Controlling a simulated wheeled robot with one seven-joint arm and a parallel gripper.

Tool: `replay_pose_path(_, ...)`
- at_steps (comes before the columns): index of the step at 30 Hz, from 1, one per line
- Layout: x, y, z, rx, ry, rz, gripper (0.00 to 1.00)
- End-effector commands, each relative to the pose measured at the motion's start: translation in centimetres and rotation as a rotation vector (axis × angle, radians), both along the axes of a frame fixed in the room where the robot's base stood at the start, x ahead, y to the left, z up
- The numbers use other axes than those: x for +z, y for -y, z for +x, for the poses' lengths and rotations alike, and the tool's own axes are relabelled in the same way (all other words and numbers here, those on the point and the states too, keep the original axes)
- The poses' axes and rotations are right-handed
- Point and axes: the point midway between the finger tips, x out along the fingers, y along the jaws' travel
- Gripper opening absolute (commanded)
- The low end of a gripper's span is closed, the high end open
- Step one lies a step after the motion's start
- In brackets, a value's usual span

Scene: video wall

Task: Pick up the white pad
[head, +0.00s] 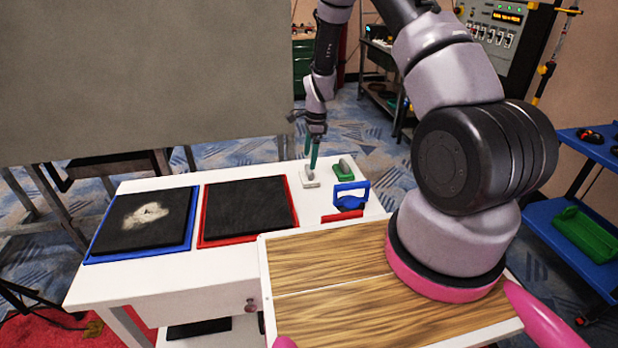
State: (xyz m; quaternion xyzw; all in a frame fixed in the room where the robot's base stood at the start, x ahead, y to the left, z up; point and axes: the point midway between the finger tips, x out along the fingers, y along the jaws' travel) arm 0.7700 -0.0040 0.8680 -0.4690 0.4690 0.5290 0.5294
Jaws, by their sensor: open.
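The white pad (309,182) lies on the white table, near its far edge and right of the two dark panels. It is small and pale, with a raised grip on top. My gripper (312,157) points down right above it, its teal fingers open. The fingertips are close to the pad's top. I cannot tell whether they touch it or stand around its grip.
A green pad (343,172) stands close to the right, a blue one (350,201) in front of it, and a red piece (341,217) nearer. Blue-framed (140,221) and red-framed (245,208) dark panels lie left. A large grey board (150,75) rises behind.

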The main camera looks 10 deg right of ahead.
Motion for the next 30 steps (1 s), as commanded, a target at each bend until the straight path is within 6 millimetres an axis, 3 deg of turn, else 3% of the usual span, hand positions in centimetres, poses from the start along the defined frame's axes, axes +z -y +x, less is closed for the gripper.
replay_pose_path(7, -3.7, -0.1, -0.1, -0.001, -0.002, 0.0, 1.0)
replay_pose_path(16, -4.3, -0.2, 0.0, 0.0, 0.0, 0.001, 1.0)
replay_pose_path(17, -4.2, -0.2, 0.0, 0.0, 0.0, 0.0, 0.96)
replay_pose_path(22, -4.2, -0.2, 0.0, 0.0, 0.0, 0.0, 0.31)
replay_pose_path(30, -3.9, -0.2, 0.0, 0.001, 0.001, 0.0, 0.3)
